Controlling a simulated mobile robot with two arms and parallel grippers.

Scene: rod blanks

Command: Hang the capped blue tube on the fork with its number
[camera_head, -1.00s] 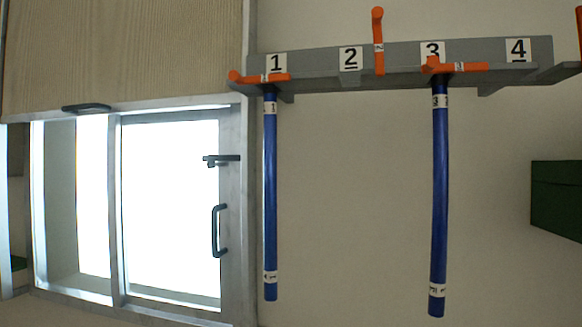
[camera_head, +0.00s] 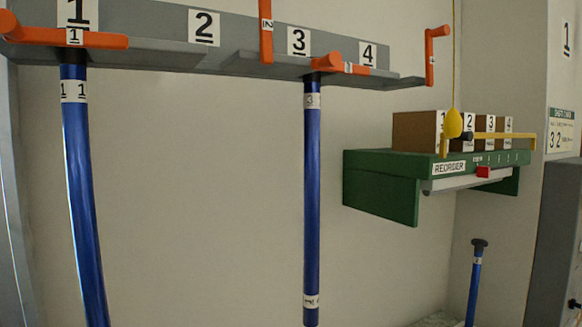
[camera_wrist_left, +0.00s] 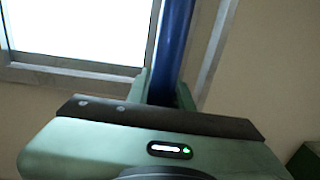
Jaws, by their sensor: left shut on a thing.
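In the left wrist view my left gripper (camera_wrist_left: 165,92) is shut on a blue tube (camera_wrist_left: 173,45). The tube's ends and any number are out of that view. In the head view neither gripper shows. A blue tube (camera_head: 84,200) marked 1 hangs under plate 1, and another (camera_head: 312,200) marked 3 hangs under plate 3. No tube hangs under number 2 (camera_head: 204,27) or number 4 (camera_head: 368,54) on the grey rail (camera_head: 150,22). A dark-capped blue tube (camera_head: 475,285) shows at the lower right; its label is too small to read. I cannot tell whether it is the held one.
Orange handles lie across at 1 (camera_head: 100,40) and 3 (camera_head: 345,67); those at 2 (camera_head: 266,30) and near 4 (camera_head: 431,55) stand up. A green REORDER shelf (camera_head: 385,190) bears brown boxes (camera_head: 415,130). A yellow cord grip (camera_head: 453,124) hangs before it.

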